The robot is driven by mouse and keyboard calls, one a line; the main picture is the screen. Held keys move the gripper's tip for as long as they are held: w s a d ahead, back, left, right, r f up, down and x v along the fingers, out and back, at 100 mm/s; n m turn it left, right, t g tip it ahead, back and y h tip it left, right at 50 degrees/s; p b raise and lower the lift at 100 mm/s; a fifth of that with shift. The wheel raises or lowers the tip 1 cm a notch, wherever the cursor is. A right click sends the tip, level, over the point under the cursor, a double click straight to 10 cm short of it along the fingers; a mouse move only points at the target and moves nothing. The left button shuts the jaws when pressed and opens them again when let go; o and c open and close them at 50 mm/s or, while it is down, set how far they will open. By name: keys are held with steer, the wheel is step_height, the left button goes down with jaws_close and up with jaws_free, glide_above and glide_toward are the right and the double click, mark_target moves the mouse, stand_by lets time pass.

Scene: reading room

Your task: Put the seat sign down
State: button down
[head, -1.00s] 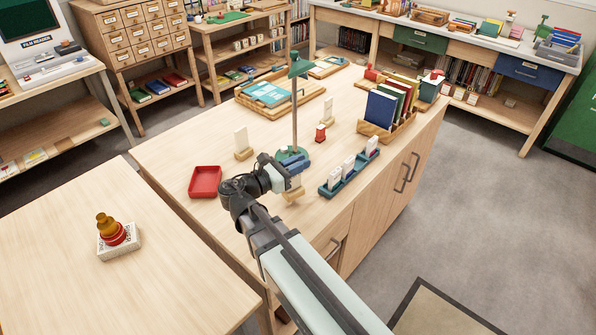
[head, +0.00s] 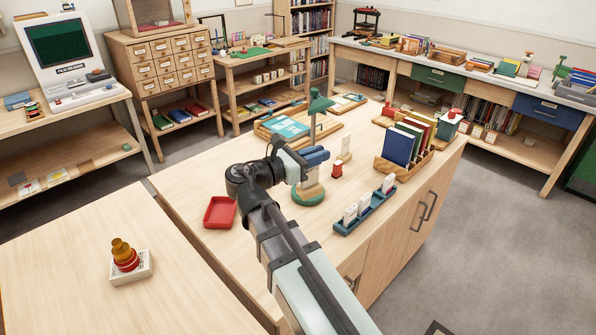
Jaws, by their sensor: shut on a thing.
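My gripper (head: 315,157) is shut on a seat sign, with its pale lower part and light wooden foot (head: 311,190) showing below the blue fingers. The sign is roughly upright and appears in front of the green lamp's round base. I cannot tell how far its foot is above the table (head: 200,180). The fingers hide its upper part. Another white sign on a wooden foot (head: 345,149) stands on the table, right of and beyond my gripper.
A green lamp (head: 317,104) stands close behind my gripper. A small red stamp (head: 337,170), a blue rack of white cards (head: 366,212) and a wooden book holder (head: 410,165) are to the right. A red tray (head: 220,212) lies left. Table between tray and left edge is bare.

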steer(key=shift+r, duration=0.25)
steer(key=shift+r, duration=0.45)
step_height(320, 180, up, 4)
steer(key=shift+r, duration=0.2)
steer(key=s+a+n+t+y, duration=0.2)
steer(key=a+n+t+y, duration=0.15)
steer(key=a, duration=1.85)
steer(key=s+a+n+t+y, duration=0.25)
steer(key=a+n+y, duration=0.2)
steer(key=a, duration=1.75)
steer(key=s+a+n+t+y, duration=0.1)
steer(key=s+a+y, duration=0.1)
steer(key=s+a, duration=0.55)
steer(key=s+a+n+y, duration=0.1)
steer(key=s+a+y, duration=0.25)
steer(key=a, duration=0.65)
steer(key=s+a+n+t+y, duration=0.1)
steer(key=s+a+y, duration=0.1)
steer(key=s+a, duration=0.55)
step_height(320, 180, down, 23)
steer(key=w+a, duration=0.1)
steer(key=shift+w, duration=0.15)
